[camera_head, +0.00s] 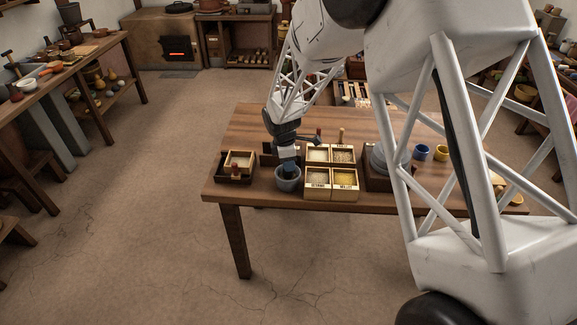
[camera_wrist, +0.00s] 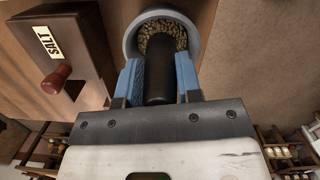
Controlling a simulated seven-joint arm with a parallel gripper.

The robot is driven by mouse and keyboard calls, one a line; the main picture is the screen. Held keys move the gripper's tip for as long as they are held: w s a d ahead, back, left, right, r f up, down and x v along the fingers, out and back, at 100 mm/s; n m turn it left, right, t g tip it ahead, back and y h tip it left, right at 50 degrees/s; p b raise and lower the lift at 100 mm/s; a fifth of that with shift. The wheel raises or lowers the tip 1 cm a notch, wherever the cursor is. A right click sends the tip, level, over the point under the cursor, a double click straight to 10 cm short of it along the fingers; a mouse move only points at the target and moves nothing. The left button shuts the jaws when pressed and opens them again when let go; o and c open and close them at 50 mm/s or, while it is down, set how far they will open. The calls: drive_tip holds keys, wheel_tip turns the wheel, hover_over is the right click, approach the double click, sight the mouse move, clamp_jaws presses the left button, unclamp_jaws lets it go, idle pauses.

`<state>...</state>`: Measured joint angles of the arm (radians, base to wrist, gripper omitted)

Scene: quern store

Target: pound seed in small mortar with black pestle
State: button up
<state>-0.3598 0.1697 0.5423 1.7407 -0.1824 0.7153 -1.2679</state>
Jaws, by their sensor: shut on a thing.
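The small grey mortar (camera_head: 288,180) stands near the front edge of the wooden table, left of the seed boxes. It also shows in the wrist view (camera_wrist: 133,45), with tan seed (camera_wrist: 163,40) inside. My gripper (camera_head: 288,163) is right above the mortar. In the wrist view its blue fingers (camera_wrist: 158,75) are shut on the black pestle (camera_wrist: 159,75). The pestle points into the mortar and its end is over or in the seed; I cannot tell whether it touches. In the head view the pestle is hidden by the gripper.
A salt box (camera_wrist: 60,50) with a red-brown knob stands close to the mortar. Open compartment boxes (camera_head: 331,171) of seed and grain are just right of it. A blue cup (camera_head: 421,152) and a yellow cup (camera_head: 441,153) stand further right. The left table corner (camera_head: 212,189) is bare.

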drive_tip(key=shift+r, duration=1.1)
drive_tip(key=shift+f, duration=0.15)
drive_tip(key=shift+f, duration=2)
drive_tip(key=shift+f, duration=0.25)
drive_tip(key=shift+r, duration=0.1)
drive_tip(key=shift+r, duration=2.3)
drive_tip(key=shift+f, duration=0.1)
drive_tip(key=shift+f, duration=2.05)
drive_tip(key=shift+f, duration=0.2)
